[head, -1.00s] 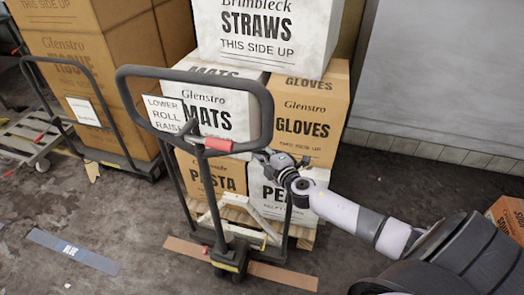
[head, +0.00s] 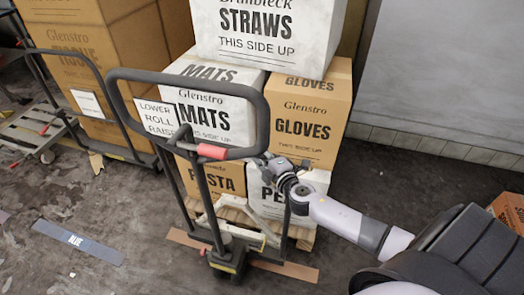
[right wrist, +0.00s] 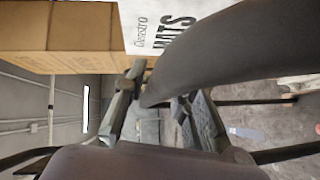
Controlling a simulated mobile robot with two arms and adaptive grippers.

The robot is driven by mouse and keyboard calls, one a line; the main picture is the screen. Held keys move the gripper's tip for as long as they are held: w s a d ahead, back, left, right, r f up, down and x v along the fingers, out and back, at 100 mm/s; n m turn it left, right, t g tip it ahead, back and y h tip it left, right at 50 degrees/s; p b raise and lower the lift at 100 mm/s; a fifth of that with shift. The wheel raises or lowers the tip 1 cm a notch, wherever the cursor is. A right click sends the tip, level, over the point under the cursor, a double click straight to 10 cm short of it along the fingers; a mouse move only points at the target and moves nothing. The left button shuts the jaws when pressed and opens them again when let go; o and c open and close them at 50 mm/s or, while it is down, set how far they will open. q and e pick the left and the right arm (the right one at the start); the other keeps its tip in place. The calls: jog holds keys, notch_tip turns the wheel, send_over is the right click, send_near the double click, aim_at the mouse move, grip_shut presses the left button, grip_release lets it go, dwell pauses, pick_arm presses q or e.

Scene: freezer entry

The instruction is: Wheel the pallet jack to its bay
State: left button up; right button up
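The pallet jack stands upright in the middle of the head view, with a black loop handle (head: 188,76), a red lever (head: 212,151) and a "LOWER ROLL RAISE" label. Its foot (head: 228,262) is on the floor, in front of a pallet (head: 300,236) loaded with boxes. My right gripper (head: 277,166) is at the lower right corner of the loop. In the right wrist view the dark handle bar (right wrist: 235,50) runs between the two fingertips of this gripper (right wrist: 160,90), which appear closed against it. My left gripper is not in view.
A wall (head: 440,70) is behind, with another box (head: 509,214) at right.

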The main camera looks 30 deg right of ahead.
jog(key=shift+o, duration=1.2)
jog(key=shift+w+d+f, duration=0.2)
jog(key=shift+w, duration=0.3)
jog(key=shift+o, duration=0.2)
jog(key=shift+s+r, duration=0.15)
jog(key=shift+r, duration=0.1)
jog(key=shift+s+r, duration=0.1)
jog(key=shift+s, duration=0.55)
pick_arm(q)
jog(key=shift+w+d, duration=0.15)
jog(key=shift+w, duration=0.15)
pick_arm(e)
jog(key=s+a+r, duration=0.1)
jog(key=s, duration=1)
jog(key=shift+r, duration=0.2)
jog(key=shift+a+f, duration=0.1)
jog(key=shift+a, duration=0.05)
